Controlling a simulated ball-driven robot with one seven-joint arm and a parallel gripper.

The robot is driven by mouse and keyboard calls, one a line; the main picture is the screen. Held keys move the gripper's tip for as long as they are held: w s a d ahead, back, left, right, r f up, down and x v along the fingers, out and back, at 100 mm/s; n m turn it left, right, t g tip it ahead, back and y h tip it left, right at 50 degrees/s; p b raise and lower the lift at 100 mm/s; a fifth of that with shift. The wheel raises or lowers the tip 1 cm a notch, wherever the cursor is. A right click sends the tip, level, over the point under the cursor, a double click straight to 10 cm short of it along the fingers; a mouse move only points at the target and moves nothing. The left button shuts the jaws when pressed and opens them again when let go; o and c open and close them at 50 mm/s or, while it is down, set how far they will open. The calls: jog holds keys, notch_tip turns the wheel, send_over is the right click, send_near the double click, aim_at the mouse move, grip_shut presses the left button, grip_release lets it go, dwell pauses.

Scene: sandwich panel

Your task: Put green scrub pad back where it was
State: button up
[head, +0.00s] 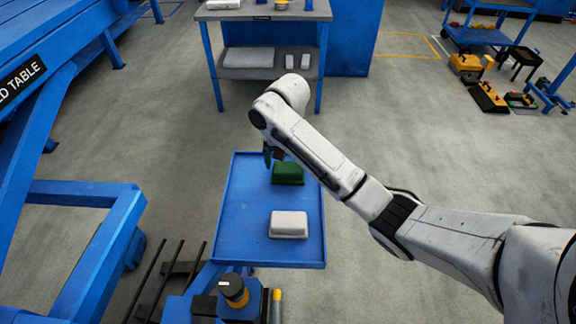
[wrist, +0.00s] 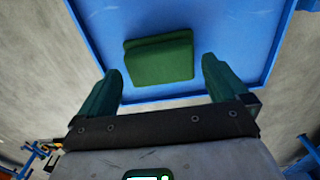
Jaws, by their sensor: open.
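The green scrub pad (head: 288,174) lies on the blue tray (head: 241,215), towards its far end. It also shows in the wrist view (wrist: 160,60), flat on the blue surface, just beyond and between my fingertips. My gripper (head: 268,156) points down at the far left side of the pad, partly hidden by my own arm. In the wrist view its two dark green fingers (wrist: 161,80) are spread apart with nothing held between them. I cannot tell the exact height of the fingertips above the tray.
A white block (head: 289,224) sits nearer on the same tray. A grey-topped workbench (head: 262,12) stands behind. The left part of the tray is bare.

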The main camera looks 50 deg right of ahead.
aim_at(288, 168)
notch_tip(288, 168, up, 9)
jog(key=p, duration=0.6)
jog(key=shift+r+p, duration=0.2)
jog(key=shift+p, duration=0.1)
jog(key=s+a+f+n+t+y, duration=0.1)
jog(key=a+n+t, duration=0.15)
jog(key=a, duration=0.75)
jog(key=s+a+f+n+t+y, duration=0.1)
jog(key=a+f+n+t, duration=0.15)
jog(key=a, duration=0.65)
jog(key=s+d+f+n+g+h, duration=0.1)
jog(key=s+d+f+n, duration=0.1)
jog(key=s, duration=0.9)
jog(key=s+d+f+n+g+h, duration=0.1)
jog(key=s+f, duration=0.3)
jog(key=s, duration=0.8)
jog(key=shift+d+f+n+g, duration=0.15)
jog(key=shift+d+n+g, duration=0.45)
jog(key=shift+n+g, duration=0.25)
